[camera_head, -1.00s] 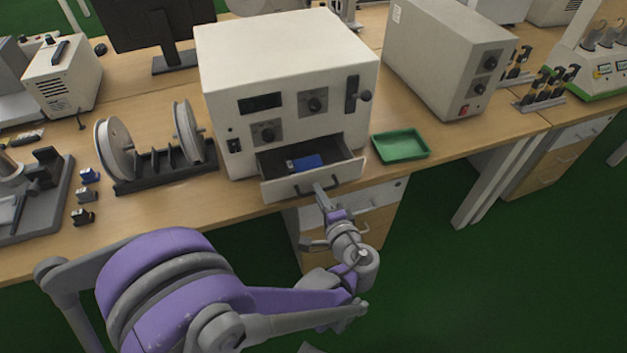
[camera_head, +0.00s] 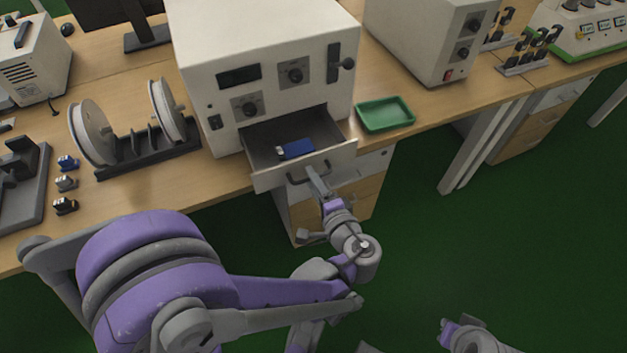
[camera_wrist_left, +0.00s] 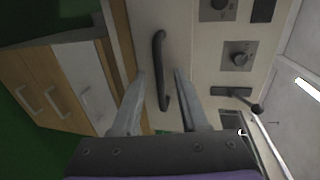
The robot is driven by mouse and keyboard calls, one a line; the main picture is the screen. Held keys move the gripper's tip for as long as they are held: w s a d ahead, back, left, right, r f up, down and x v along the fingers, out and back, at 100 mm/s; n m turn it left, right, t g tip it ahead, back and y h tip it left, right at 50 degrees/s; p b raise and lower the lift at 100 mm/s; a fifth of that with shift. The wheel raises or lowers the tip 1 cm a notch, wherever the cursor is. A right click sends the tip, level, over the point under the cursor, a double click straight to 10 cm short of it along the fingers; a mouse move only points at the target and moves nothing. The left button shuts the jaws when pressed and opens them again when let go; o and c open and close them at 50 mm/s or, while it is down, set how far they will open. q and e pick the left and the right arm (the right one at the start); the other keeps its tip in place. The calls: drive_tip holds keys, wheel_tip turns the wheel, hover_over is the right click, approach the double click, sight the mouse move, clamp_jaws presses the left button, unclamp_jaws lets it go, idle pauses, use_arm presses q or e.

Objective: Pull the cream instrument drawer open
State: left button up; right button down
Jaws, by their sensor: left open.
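The cream instrument drawer (camera_head: 272,181) stands pulled out from the lower front of the cream instrument (camera_head: 262,48). A small blue item with a pale end (camera_head: 297,149) lies inside it. The drawer's dark bar handle (camera_head: 296,179) is on its front panel; it also shows in the wrist view (camera_wrist_left: 158,50). My left gripper (camera_head: 311,172) is at the handle, open, with one finger on each side of the bar in the wrist view. Whether a finger touches the bar I cannot tell. Part of my right arm (camera_head: 478,338) shows at the bottom edge; its gripper's state is unclear.
A green tray (camera_head: 361,112) sits on the bench right of the drawer. A rack with white spools (camera_head: 130,160) stands to the left. A wooden drawer cabinet (camera_head: 365,194) is under the bench. Green floor (camera_head: 420,260) is clear in front.

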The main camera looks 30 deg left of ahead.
use_arm(q)
drive_tip(key=p+v, duration=0.1)
drive_tip(key=v, duration=1)
use_arm(e)
drive_tip(key=shift+r, duration=0.6)
use_arm(q)
drive_tip(key=shift+a, duration=0.15)
drive_tip(key=s+a+f+n+g+h, duration=0.3)
drive_tip(key=s+a+f+g+h, duration=0.3)
drive_tip(key=a+f+h, duration=0.15)
wheel_tip(320, 180, up, 16)
drive_tip(key=d+n+t+h+p, duration=0.1)
drive_tip(key=n+h+p, duration=0.3)
drive_tip(key=p, duration=0.9)
drive_tip(key=shift+s+d+n, duration=0.3)
drive_tip(key=shift+d+n, duration=0.1)
drive_tip(key=shift+n, duration=0.2)
use_arm(e)
wheel_tip(320, 180, up, 15)
drive_tip(key=w, duration=0.2)
drive_tip(key=shift+t, duration=0.3)
